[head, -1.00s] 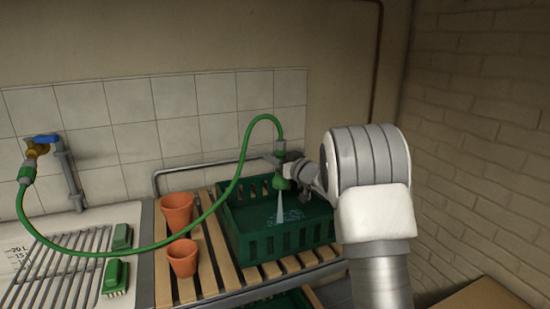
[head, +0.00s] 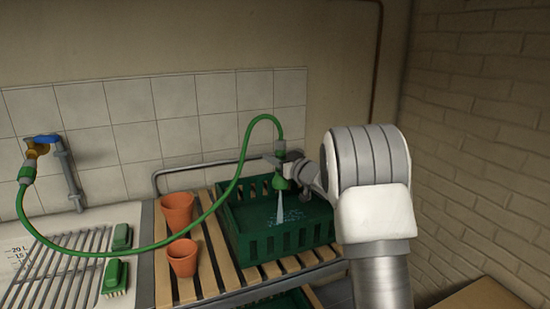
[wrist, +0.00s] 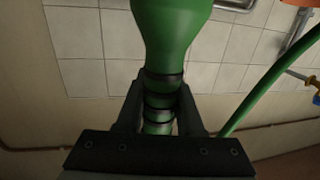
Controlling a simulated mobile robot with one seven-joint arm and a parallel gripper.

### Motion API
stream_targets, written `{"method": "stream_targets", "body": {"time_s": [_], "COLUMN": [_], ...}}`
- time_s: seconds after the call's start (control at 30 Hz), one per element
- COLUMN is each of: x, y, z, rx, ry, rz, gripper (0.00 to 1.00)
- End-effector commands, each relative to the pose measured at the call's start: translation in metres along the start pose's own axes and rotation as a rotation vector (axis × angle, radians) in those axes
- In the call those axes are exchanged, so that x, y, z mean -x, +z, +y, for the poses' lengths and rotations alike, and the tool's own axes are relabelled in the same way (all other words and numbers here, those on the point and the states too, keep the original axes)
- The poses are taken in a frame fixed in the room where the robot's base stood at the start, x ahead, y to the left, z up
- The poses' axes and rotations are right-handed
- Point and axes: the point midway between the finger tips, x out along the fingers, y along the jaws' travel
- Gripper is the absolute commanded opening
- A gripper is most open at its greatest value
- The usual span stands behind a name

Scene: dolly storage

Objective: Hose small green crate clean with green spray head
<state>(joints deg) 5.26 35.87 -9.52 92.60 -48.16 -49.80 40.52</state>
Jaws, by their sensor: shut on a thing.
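The small green crate (head: 275,240) stands on the slatted wooden rack. Water shows on its floor. My gripper (head: 287,170) is above the crate and shut on the green spray head (head: 280,181), which points down. A white jet of water runs from it into the crate. In the wrist view the spray head (wrist: 170,35) sits between the fingers of my gripper (wrist: 160,108). The green hose (head: 243,150) arches up from the spray head and runs left to the tap (head: 40,145). My arm hides the crate's right end.
Two terracotta pots (head: 177,212) stand on the slats (head: 213,250) left of the crate. Two green brushes (head: 117,277) lie by the sink's drain grid (head: 50,270). A metal rail (head: 195,166) runs behind the crate. Another green crate (head: 285,300) shows below. A brick wall (head: 480,130) is on the right.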

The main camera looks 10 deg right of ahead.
Motion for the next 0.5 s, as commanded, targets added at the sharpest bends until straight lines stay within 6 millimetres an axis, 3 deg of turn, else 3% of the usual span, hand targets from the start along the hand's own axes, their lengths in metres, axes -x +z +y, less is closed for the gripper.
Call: {"method": "stream_targets", "body": {"time_s": [0.5], "x": [0.008], "y": [-0.002], "z": [0.045], "rx": [0.0], "ry": [0.001], "rz": [0.001], "gripper": [0.0]}}
